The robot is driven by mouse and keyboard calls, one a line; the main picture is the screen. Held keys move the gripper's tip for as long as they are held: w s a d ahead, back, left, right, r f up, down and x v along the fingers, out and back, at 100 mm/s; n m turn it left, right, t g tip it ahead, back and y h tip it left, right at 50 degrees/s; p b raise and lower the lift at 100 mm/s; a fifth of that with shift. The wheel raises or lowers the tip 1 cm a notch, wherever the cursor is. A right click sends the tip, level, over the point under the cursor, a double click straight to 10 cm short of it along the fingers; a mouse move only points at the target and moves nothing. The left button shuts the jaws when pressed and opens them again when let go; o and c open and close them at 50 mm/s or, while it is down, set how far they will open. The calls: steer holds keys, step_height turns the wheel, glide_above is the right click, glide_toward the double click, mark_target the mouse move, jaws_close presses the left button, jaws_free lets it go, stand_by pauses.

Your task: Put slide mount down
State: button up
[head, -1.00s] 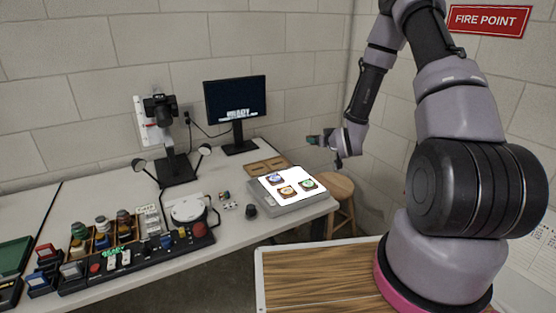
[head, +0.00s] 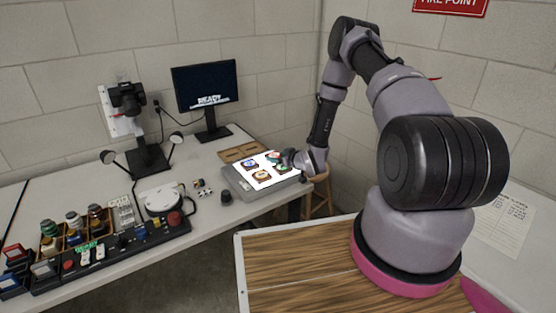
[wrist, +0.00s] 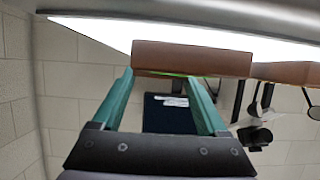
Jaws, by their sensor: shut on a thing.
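In the head view the held mount (head: 273,155) is partly hidden by the gripper.
A brown tray (head: 240,152) lies behind the light box. A monitor (head: 206,88), a camera stand (head: 148,155) and a control console (head: 120,240) stand to the left. A small dark knob-like object (head: 226,196) is left of the box. A stool (head: 318,190) stands beyond the table end.

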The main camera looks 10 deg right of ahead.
steer(key=shift+f, duration=0.35)
steer(key=shift+f, duration=0.2)
steer(key=o, duration=1.2)
steer(key=shift+o, duration=0.2)
steer(key=shift+r, duration=0.15)
